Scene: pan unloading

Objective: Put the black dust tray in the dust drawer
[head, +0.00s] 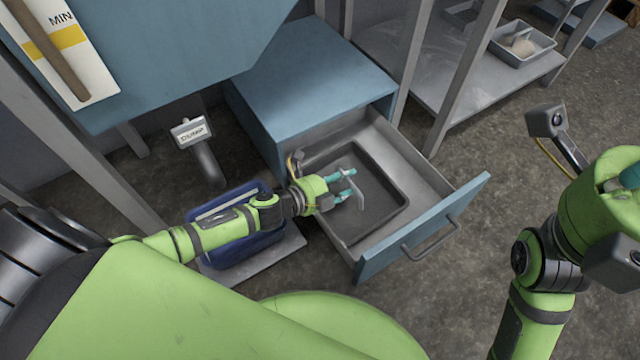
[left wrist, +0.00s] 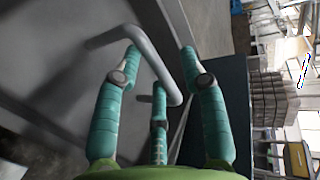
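The black dust tray (head: 378,214) lies inside the pulled-out dust drawer (head: 421,172), apparently flat on its floor. A thin grey handle (head: 358,196) stands up from the tray. My left gripper (head: 349,184) is over the tray, its teal fingers around the handle. In the left wrist view, the bent handle (left wrist: 155,58) passes between the spread fingers, with gaps visible beside it. The left gripper is open there. My right gripper (head: 630,178) is only partly visible at the right edge, away from the drawer, and its fingers are mostly hidden.
The blue cabinet (head: 310,80) stands behind the drawer. The drawer's blue front (head: 400,250) has a grey bar handle (head: 432,243). A blue bin (head: 240,245) stands left of the drawer, near a "DUMP" sign (head: 191,131). A metal shelf (head: 460,65) holds a grey pan (head: 522,46). Floor right of the drawer is clear.

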